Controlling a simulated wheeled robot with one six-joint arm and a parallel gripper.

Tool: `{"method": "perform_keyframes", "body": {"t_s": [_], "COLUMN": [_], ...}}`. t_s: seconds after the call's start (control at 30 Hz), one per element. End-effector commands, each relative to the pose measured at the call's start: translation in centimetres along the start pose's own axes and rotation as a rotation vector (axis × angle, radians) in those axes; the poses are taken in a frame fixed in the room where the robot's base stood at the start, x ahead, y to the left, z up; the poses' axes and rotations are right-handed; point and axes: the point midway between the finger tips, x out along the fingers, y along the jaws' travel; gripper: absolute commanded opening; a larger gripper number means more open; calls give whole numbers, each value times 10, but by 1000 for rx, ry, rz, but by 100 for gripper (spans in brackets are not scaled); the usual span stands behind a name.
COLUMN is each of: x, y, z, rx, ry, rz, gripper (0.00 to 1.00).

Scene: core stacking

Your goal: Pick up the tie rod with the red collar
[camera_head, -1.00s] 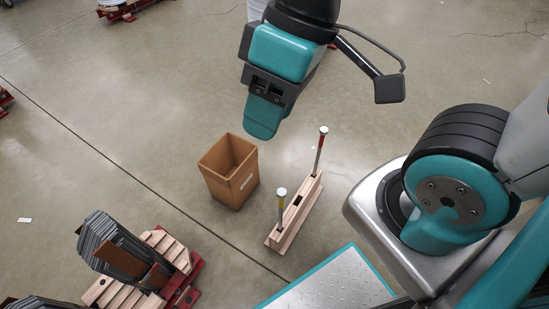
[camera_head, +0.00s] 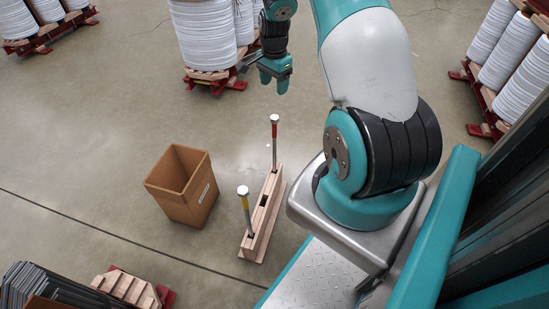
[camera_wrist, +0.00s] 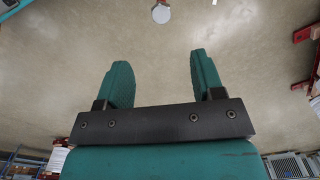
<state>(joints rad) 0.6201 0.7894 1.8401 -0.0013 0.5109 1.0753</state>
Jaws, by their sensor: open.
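The tie rod with the red collar (camera_head: 274,135) stands upright in the far end of a wooden rack (camera_head: 262,215) on the floor.
An open cardboard box (camera_head: 182,190) stands left of the rack. White reels on red pallets stand at the back (camera_head: 207,35) and at the right (camera_head: 510,65). A pallet with dark stacked plates (camera_head: 60,290) is at the lower left. Floor between is clear.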

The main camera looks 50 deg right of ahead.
Motion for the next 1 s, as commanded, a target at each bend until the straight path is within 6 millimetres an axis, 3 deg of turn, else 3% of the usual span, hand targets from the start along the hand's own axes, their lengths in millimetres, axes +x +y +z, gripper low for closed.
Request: {"method": "perform_keyframes", "body": {"t_s": [0.43, 0.6, 0.77, 1.0], "x": [98, 117, 124, 159], "y": [1, 1, 0, -2], "z": [-2, -2, -2, -3], "rx": [9, 8, 7, 7], "ry": [0, 0, 1, -1], "rz": [3, 2, 1, 3], "gripper": [62, 62, 62, 62]}}
